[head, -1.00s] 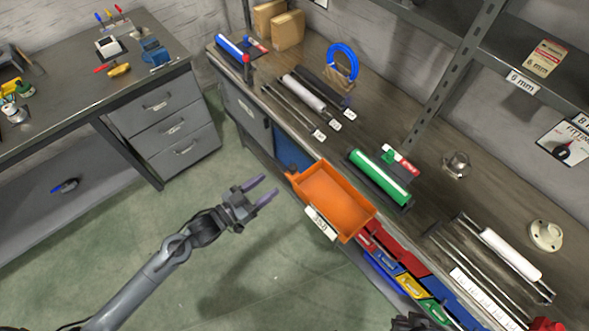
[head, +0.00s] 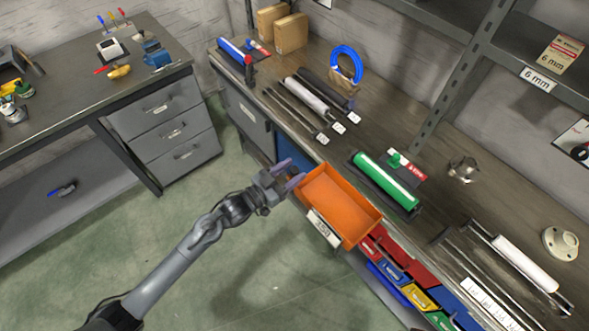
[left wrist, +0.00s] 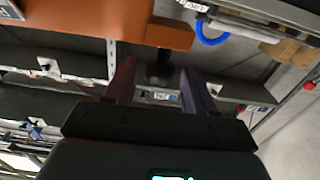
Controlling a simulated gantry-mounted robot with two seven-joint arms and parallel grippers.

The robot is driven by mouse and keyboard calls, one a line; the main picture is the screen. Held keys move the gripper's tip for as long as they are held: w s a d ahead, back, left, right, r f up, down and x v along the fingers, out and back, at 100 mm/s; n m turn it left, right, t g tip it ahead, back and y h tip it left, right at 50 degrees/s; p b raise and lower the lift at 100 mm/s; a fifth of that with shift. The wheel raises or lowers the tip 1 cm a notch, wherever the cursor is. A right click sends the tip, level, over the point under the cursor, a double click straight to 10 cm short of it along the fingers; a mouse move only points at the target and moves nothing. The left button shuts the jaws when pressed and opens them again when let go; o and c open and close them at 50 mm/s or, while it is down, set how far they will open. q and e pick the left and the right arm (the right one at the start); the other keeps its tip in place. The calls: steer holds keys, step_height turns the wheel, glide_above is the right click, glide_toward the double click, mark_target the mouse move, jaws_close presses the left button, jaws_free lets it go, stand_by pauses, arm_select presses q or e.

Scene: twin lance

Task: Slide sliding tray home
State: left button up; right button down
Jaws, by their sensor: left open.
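The sliding tray (head: 338,207) is an orange open bin that juts out from the front of the workbench, with a white label on its near side. Its orange side also shows at the top of the left wrist view (left wrist: 100,20). My left gripper (head: 288,178) is at the tray's left corner, with its fingers open. In the left wrist view, a dark knob (left wrist: 159,68) on the tray's side shows between the open fingers (left wrist: 158,82); I cannot tell whether they touch it. In the head view the gripper hides this knob. My right gripper is not in view.
The workbench (head: 300,142) carries a green cylinder (head: 385,180), a white roller (head: 525,262), rods and a blue ring (head: 346,62). A shelf post (head: 455,85) rises behind.

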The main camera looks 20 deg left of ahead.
arm_select(q)
steer(key=shift+w+d, duration=0.35)
steer(key=shift+w, duration=0.25)
jaws_close()
